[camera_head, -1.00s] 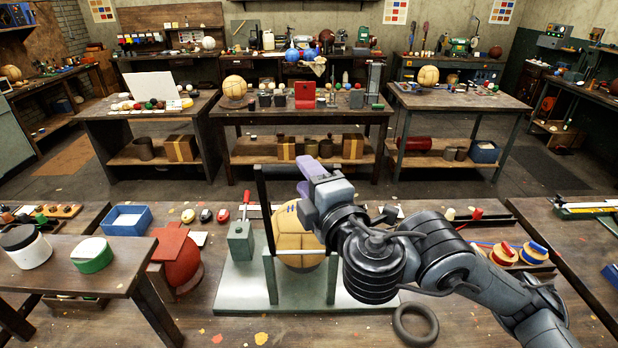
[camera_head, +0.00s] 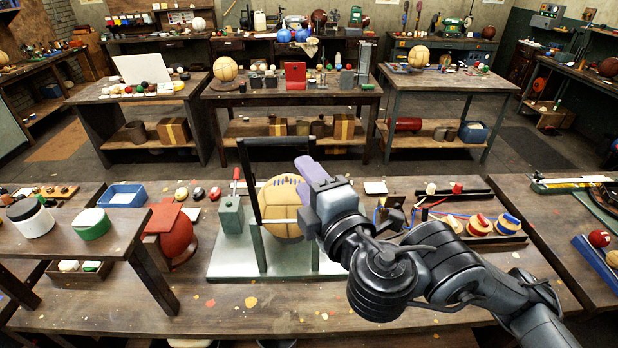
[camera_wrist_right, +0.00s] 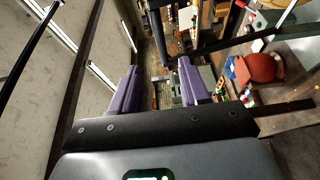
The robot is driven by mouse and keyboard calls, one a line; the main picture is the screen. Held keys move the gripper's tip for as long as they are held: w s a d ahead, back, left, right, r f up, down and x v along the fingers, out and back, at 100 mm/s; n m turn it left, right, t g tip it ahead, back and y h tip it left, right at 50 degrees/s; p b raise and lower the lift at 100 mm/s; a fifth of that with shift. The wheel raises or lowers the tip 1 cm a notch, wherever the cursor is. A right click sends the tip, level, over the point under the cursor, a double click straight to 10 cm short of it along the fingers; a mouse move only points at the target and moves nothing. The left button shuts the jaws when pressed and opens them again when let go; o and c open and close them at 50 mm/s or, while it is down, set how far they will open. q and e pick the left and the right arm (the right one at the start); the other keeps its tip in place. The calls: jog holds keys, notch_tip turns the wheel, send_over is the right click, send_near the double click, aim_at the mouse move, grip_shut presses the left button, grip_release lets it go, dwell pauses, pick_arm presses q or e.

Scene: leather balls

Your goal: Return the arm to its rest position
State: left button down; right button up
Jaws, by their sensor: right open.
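My right gripper (camera_head: 313,172) is raised in front of the metal stand (camera_head: 222,262) on the near bench, at the upper right of the tan panelled ball (camera_head: 282,212). Its purple fingers also show in the right wrist view (camera_wrist_right: 157,82), spread apart with nothing between them. The tan ball sits in the stand, with blue marks near its top. A dark upright frame of the stand crosses its left side, and my gripper and wrist cover part of its right side. My left gripper is not in view.
A red-brown ball (camera_head: 178,238) sits left of the stand, by a small raised table (camera_head: 62,262). The front of the near bench (camera_head: 270,312) is mostly clear apart from scraps.

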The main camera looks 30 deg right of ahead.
jog(key=s+a+f+m+g+y, duration=0.1)
jog(key=s+a+f+g, duration=0.15)
jog(key=f, duration=0.65)
jog(key=s+a+f+m+g, duration=0.1)
jog(key=s+f+g, duration=0.15)
jog(key=f, duration=0.65)
jog(key=s+a+f+m+g+y, duration=0.1)
jog(key=s+a+f+g, duration=0.15)
jog(key=f, duration=0.75)
jog(key=s+d+f+m+g, duration=0.3)
jog(key=s+f+m, duration=0.2)
jog(key=s+f, duration=0.35)
jog(key=s+d+f+m+g, duration=0.35)
jog(key=s+f+m, duration=0.3)
jog(key=s, duration=0.25)
notch_tip(320, 180, up, 24)
jog(key=d+p, duration=0.1)
jog(key=p, duration=2.2)
jog(key=shift+w+d+m+h+p, duration=0.25)
jog(key=shift+m+h+p, duration=0.05)
jog(key=shift+m+p, duration=0.05)
